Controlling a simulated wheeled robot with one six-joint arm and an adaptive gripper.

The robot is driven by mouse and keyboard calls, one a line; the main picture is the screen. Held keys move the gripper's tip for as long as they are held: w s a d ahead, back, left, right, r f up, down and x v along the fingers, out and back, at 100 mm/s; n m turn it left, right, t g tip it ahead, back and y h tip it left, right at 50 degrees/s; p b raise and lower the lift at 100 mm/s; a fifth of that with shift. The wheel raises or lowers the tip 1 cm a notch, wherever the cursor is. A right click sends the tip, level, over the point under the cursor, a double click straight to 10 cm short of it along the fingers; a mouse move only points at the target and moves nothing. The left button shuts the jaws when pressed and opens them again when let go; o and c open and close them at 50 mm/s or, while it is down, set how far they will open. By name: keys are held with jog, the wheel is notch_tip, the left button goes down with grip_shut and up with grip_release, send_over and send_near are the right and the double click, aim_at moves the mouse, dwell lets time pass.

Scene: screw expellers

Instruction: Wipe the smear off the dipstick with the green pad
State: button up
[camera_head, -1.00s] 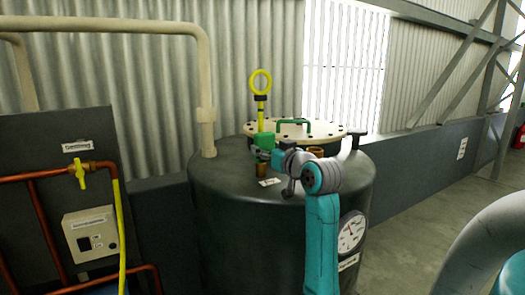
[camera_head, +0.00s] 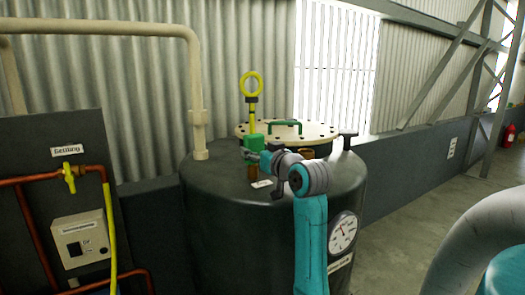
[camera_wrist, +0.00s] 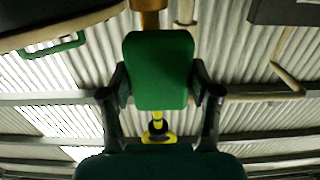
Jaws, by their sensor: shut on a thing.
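The dipstick (camera_head: 252,112) stands upright over the dark tank, with a yellow ring handle, a black collar and a yellow rod. Its ring also shows upside down in the wrist view (camera_wrist: 158,138), beyond the pad. My gripper (camera_wrist: 158,84) is shut on the green pad (camera_wrist: 158,62), a finger on each side. In the head view the pad (camera_head: 253,145) is at the lower rod, just above a brass fitting (camera_head: 252,172). The pad hides part of the rod. Whether they touch I cannot tell. No smear can be made out.
The dark tank (camera_head: 225,210) has a cream bolted lid (camera_head: 325,132) with a green handle (camera_head: 284,124), close to my arm. A gauge (camera_head: 343,232) is on its side. A beige pipe (camera_head: 197,100) rises behind; a panel with copper pipes (camera_head: 75,130) stands left.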

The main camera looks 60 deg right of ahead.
jog(key=shift+w+a+f, duration=0.1)
jog(key=shift+w+a, duration=0.4)
jog(key=shift+a, duration=0.05)
jog(key=shift+c, duration=0.5)
jog(key=shift+s+a, duration=0.25)
jog(key=shift+s, duration=0.1)
jog(key=shift+v, duration=2.6)
jog(key=shift+s, duration=0.2)
jog(key=v, duration=0.2)
jog(key=shift+s+a, duration=0.2)
jog(key=shift+s, duration=0.05)
